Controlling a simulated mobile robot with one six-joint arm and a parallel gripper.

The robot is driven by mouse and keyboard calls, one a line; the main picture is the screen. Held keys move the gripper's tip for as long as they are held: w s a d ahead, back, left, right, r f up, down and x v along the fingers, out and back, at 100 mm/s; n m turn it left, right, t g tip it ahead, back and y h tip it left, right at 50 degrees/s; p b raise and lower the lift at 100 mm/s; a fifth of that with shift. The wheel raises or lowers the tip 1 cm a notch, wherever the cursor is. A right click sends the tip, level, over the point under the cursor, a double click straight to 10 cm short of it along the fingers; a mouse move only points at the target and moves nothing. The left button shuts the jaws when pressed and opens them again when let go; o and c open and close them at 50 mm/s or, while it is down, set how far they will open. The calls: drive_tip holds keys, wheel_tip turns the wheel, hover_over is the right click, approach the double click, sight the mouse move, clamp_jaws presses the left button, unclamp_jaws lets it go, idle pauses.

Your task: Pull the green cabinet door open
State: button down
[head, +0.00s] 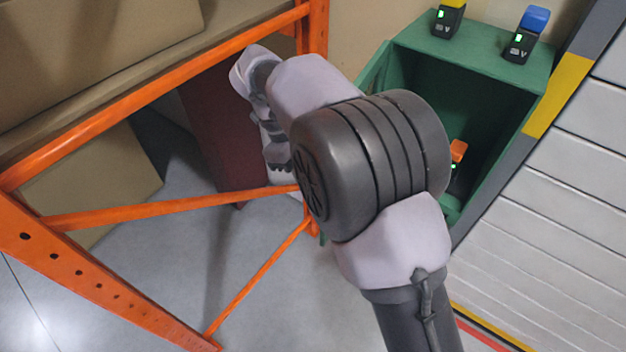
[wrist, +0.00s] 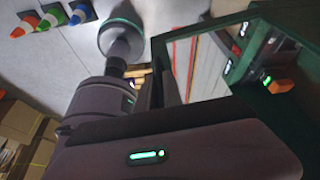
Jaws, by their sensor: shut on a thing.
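The green cabinet (head: 485,65) stands at the right in the head view, its front open and its dark inside showing. A green strip, seemingly the door (head: 374,82), shows at its left side; my arm hides most of the door. In the wrist view the green cabinet frame (wrist: 292,22) is at upper right, and a green strip of the door (wrist: 205,29) runs from it towards my gripper (wrist: 165,85). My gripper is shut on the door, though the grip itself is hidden. In the head view my gripper (head: 277,155) hangs left of the cabinet.
Yellow-topped (head: 448,18) and blue-topped (head: 525,35) devices stand on the cabinet. An orange-topped device (head: 457,152) is inside. An orange rack (head: 150,95) with cardboard boxes (head: 95,180) is close on the left. Small cones (wrist: 50,18) stand on the floor.

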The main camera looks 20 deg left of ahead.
drive_tip(key=c, duration=1.5)
unclamp_jaws()
drive_tip(key=p+v, duration=1)
drive_tip(key=v, duration=0.7)
drive_tip(key=shift+a+r, duration=0.1)
drive_tip(key=shift+r, duration=0.1)
